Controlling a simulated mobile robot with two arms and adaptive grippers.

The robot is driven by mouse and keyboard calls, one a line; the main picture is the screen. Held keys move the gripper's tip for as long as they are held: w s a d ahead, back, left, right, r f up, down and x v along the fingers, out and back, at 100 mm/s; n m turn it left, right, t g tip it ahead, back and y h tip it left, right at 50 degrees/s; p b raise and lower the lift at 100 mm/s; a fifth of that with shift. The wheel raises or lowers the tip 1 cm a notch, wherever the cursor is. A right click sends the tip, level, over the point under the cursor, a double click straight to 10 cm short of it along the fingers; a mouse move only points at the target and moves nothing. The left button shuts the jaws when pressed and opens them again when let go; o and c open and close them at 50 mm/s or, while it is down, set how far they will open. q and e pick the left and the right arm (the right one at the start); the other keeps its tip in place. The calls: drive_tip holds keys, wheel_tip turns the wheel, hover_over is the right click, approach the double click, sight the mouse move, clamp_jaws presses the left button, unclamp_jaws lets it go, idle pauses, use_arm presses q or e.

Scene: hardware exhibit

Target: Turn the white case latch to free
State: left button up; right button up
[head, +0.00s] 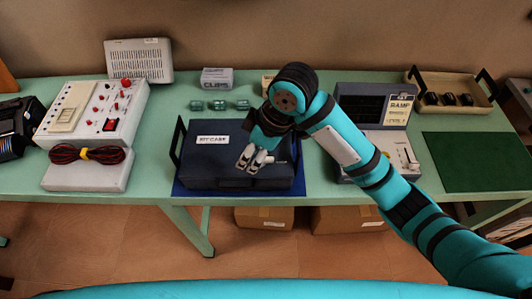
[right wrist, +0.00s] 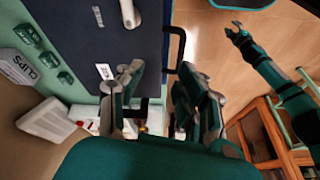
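The dark blue case (head: 200,160) lies closed on a blue mat (head: 186,190), with a white label on its lid. In the right wrist view the white latch (right wrist: 129,14) sits on the case lid (right wrist: 130,48), near the edge with the black handle (right wrist: 174,45). My right gripper (head: 253,160) is over the front right part of the case. In the wrist view its fingers (right wrist: 167,78) are apart with nothing between them, and the latch lies beyond the tips. In the head view I cannot separate latch from fingers. My left gripper is not in the head view; a teal arm in the wrist view may be it.
A control box with red knobs (head: 112,108) and a coiled cable (head: 87,154) are left of the case. Small green blocks (head: 220,105) and a clips box (head: 217,77) stand behind it. A grey device (head: 372,104) stands right; the green mat (head: 468,160) is bare.

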sight(266, 160)
drive_tip(key=w+d+r+n+h, duration=0.3)
drive_tip(key=w+r+h, duration=0.1)
drive_tip(key=r, duration=0.6)
drive_tip(key=f+p, duration=0.2)
drive_tip(key=f, duration=1.5)
drive_tip(key=shift+w+f, duration=0.15)
drive_tip(key=shift+w, duration=0.05)
clamp_jaws()
